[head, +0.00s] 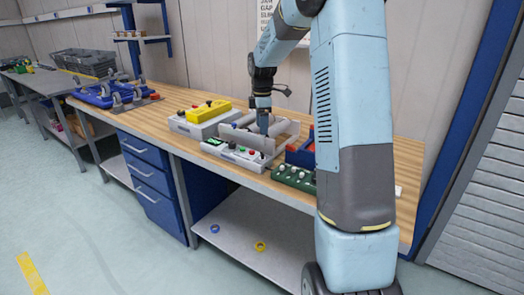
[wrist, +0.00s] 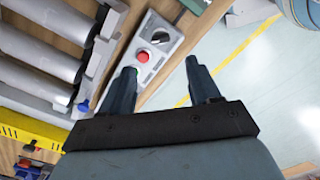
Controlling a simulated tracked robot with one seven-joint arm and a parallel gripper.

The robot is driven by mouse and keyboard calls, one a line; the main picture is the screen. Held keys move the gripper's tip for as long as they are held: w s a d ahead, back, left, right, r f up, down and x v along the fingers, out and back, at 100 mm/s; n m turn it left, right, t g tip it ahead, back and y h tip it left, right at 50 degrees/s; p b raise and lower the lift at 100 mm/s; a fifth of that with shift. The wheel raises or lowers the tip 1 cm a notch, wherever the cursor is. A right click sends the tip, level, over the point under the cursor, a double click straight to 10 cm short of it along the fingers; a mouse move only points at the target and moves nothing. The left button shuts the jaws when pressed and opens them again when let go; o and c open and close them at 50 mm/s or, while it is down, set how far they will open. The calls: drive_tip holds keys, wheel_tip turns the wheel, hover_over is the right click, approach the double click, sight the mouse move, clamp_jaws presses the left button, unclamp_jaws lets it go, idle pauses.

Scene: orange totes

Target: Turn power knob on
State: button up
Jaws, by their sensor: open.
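A pale grey control box (head: 236,154) with a green display and coloured buttons stands near the bench's front edge. In the wrist view its panel (wrist: 173,52) shows a round black knob (wrist: 160,37) and a red button (wrist: 142,57). The knob is the likely power knob; its label and setting are too small to read. My gripper (wrist: 160,68) is open and empty, with its fingers spread apart. The left finger lies close beside the red button in the picture, and the knob is beyond the fingertips. In the head view my gripper (head: 263,130) points down behind the box.
Grey rollers (wrist: 38,50) between metal plates stand close to the panel. A yellow box (head: 206,111) sits on a grey unit to the left. A green block (head: 293,176) with white knobs is to the right. Open floor (head: 110,220) lies in front of the bench.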

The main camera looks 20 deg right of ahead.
sight(262, 152)
wheel_tip(262, 152, down, 11)
drive_tip(key=shift+r, duration=0.1)
idle(0.3)
drive_tip(key=c, duration=1)
